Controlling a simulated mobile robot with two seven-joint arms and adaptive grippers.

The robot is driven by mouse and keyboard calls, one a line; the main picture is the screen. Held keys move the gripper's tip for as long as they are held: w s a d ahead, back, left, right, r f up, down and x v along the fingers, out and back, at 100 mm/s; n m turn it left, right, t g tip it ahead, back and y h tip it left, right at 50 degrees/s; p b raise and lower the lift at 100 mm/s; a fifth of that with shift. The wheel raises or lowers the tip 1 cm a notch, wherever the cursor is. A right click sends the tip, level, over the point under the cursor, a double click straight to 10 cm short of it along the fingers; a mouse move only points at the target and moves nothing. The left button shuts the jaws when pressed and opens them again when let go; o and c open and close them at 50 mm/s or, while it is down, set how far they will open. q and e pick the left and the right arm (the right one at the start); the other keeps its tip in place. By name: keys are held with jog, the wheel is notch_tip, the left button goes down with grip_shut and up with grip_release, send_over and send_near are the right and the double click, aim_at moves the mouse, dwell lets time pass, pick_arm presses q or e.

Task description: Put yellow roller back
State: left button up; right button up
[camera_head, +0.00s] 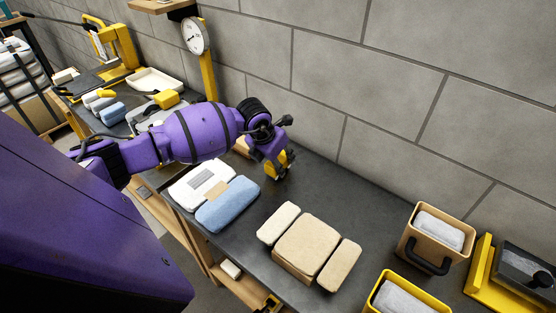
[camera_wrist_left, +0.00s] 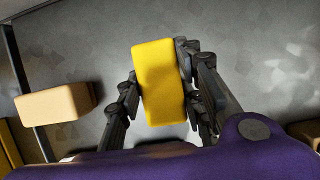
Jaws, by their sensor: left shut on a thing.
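My left gripper (camera_head: 279,172) is over the dark bench near the grey block wall. It is shut on a yellow block-like piece, which I take to be the yellow roller (camera_head: 285,160). In the left wrist view the yellow roller (camera_wrist_left: 160,80) sits upright in the picture between the dark fingers (camera_wrist_left: 163,88), over the grey bench top. I cannot tell whether it touches the bench. My right gripper does not show.
A white pad (camera_head: 195,183), a blue pad (camera_head: 228,204) and tan blocks (camera_head: 307,245) lie in front of the gripper. A tan bin (camera_head: 405,245) and a yellow bin (camera_head: 375,300) stand at the right. A dial gauge (camera_head: 194,36) stands behind my arm.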

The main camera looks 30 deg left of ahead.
pick_arm(q)
jog(key=shift+f, duration=0.2)
jog(key=o, duration=1.3)
jog(key=shift+r, duration=0.25)
jog(key=v, duration=1.2)
